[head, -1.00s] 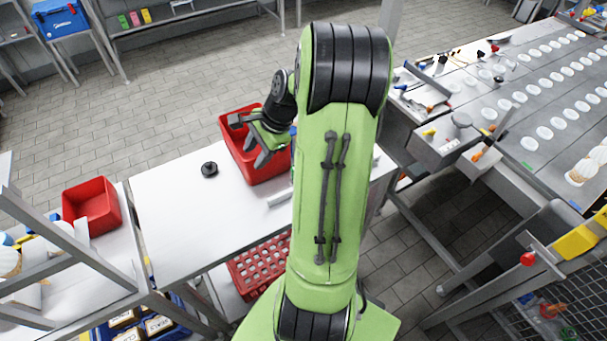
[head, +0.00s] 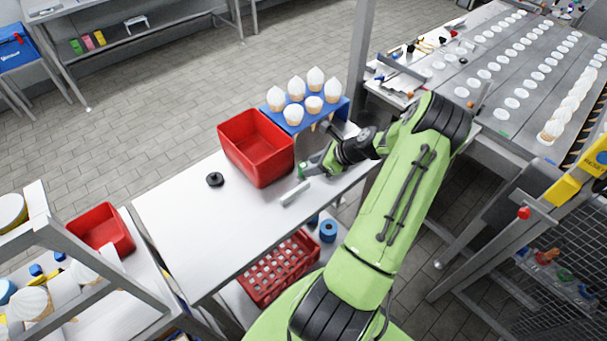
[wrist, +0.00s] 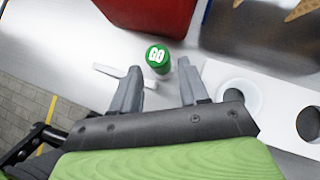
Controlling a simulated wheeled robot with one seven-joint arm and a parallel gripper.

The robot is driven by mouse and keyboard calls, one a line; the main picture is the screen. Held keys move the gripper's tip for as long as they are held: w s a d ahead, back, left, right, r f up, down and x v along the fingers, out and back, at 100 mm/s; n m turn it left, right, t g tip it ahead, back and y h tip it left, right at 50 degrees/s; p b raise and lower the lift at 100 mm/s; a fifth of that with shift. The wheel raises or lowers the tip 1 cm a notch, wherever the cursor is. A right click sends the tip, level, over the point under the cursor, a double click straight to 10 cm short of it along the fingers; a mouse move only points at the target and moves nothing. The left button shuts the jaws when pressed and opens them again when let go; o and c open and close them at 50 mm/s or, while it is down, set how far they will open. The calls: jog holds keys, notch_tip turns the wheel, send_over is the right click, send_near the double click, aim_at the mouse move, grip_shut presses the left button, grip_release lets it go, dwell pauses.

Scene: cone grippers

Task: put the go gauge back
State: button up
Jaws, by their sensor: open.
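The go gauge (wrist: 157,57) is a green cylinder with a white GO on its top, upright on the white table in the wrist view. It shows small and green in the head view (head: 303,170). My gripper (wrist: 158,80) is open, with the gauge just past and between its two fingertips, apart from both. In the head view my gripper (head: 312,168) is low over the table's right part. A white plate (wrist: 285,105) with round holes lies right of the gripper in the wrist view; one hole looks white-lined, another dark. My arm hides this plate in the head view.
A red bin (head: 257,150) stands behind and left of my gripper. A blue rack (head: 333,112) of several cones is behind it. A white bar (head: 296,193) lies in front. The table's left part (head: 185,225) is mostly clear.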

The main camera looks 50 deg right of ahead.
aim_at(299, 171)
jog(key=x, duration=0.7)
jog(key=shift+f, duration=0.2)
grip_shut()
